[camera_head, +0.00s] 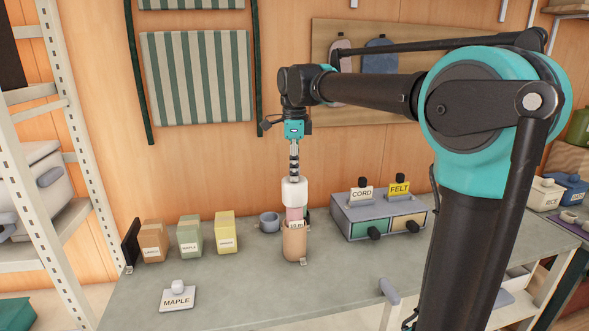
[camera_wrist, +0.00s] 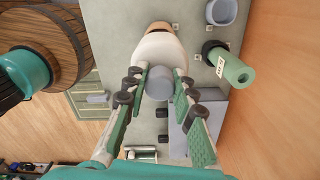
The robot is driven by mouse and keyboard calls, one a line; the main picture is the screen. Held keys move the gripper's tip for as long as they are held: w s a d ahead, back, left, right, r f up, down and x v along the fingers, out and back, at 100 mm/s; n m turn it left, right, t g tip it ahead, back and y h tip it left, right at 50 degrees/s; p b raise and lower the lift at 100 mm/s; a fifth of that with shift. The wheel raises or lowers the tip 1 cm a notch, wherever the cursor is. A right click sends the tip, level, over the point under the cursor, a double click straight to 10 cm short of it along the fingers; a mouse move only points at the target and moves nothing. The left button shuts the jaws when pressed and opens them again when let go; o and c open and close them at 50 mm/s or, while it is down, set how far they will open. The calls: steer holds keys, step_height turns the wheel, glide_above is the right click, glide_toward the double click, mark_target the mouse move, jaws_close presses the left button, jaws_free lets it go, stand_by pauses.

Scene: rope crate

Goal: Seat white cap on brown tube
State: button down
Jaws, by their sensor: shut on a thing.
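My gripper (camera_head: 294,174) points down over the bench and is shut on the knob of the white cap (camera_head: 294,191). In the wrist view my gripper (camera_wrist: 160,84) has its pads on both sides of the cap's grey-looking knob, and the white cap (camera_wrist: 157,47) lies beyond it. The brown tube (camera_head: 294,243) stands upright on the bench, with a pink roll (camera_head: 294,214) and a pale label at its top. The cap is above the pink roll; I cannot tell whether they touch. A brown edge (camera_wrist: 160,27) shows past the cap in the wrist view.
A grey cup (camera_head: 269,222) stands left of the tube. The drawer box (camera_head: 355,222), with CORD and FELT signs, is to the right. Brown, green and yellow boxes (camera_head: 190,237) stand left. A MAPLE-labelled lid (camera_head: 178,299) lies in front. The bench front is mostly clear.

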steer(key=shift+f, duration=0.25)
steer(key=shift+f, duration=0.35)
steer(key=shift+f, duration=0.35)
steer(key=shift+f, duration=0.3)
steer(key=shift+f, duration=0.35)
steer(key=shift+f, duration=0.35)
steer(key=shift+f, duration=1.9)
stand_by(0.4)
